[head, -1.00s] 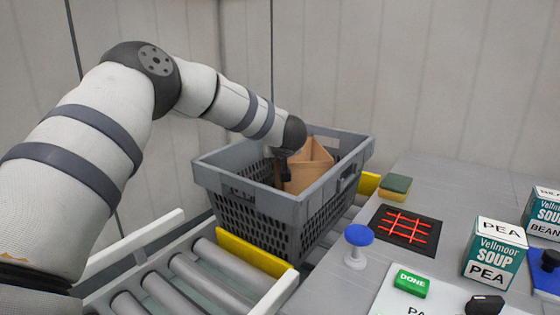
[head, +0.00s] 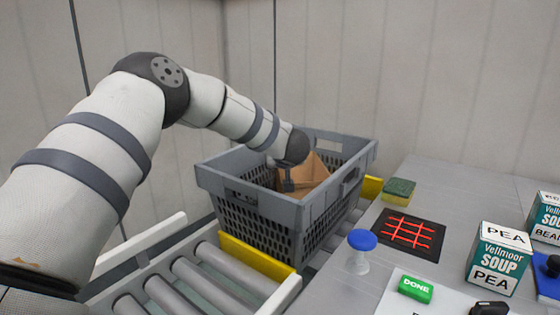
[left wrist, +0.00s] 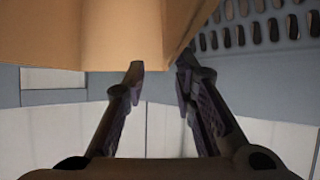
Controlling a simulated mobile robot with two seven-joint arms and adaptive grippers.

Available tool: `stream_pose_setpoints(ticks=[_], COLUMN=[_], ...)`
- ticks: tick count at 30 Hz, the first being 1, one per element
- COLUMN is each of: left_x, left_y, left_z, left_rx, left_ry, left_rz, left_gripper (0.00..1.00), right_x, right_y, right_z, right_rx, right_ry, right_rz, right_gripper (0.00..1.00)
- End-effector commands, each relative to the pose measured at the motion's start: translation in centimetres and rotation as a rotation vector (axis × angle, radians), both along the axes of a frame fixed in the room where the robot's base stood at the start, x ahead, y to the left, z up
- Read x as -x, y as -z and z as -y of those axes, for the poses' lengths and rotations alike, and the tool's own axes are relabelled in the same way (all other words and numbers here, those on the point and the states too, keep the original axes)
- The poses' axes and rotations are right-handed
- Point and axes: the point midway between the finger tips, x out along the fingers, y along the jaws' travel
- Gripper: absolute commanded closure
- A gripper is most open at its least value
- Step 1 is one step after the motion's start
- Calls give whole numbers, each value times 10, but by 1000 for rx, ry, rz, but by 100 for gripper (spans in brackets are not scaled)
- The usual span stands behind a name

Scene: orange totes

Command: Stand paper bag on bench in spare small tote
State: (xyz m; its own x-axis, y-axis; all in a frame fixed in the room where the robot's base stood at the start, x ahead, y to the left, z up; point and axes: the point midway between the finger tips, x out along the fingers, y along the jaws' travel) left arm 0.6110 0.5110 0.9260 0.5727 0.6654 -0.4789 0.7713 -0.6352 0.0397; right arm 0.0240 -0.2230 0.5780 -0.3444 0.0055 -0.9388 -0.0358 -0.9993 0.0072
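The brown paper bag (head: 314,172) is inside the grey perforated tote (head: 222,180) on the roller conveyor, its lower part hidden by the tote's wall. It looks tilted; whether it touches the tote floor is hidden. My left gripper (head: 288,184) reaches down into the tote at the bag's near side. In the left wrist view the bag (left wrist: 85,35) fills the upper left, and the left gripper's fingertips (left wrist: 161,68) overlap its edge, partly apart. Whether they pinch the bag or only sit beside it is unclear. My right gripper is not in view.
The bench at right holds a sponge (head: 398,191), a black pad with a red grid (head: 408,234), a blue-topped knob (head: 361,243), a green DONE block (head: 415,289) and soup boxes (head: 499,258). Yellow blocks (head: 257,256) flank the tote on the conveyor.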

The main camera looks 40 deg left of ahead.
Motion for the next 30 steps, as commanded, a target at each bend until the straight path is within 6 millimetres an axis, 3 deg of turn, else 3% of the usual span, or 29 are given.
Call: stream_pose_setpoints(ticks=[5,9,21,30], left_x=[0,0,54,69], left_y=[-1,-12,-64,-70], left_z=[0,0,62,80], left_rx=[1,1,0,0], left_ry=[0,-2,2,-1], left_rz=[1,2,9,0], left_gripper=[75,75,75,75], right_x=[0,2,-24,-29], right_y=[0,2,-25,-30], right_z=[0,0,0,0], right_rx=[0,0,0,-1], right_ry=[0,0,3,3], right_rz=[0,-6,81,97], right_gripper=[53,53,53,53])
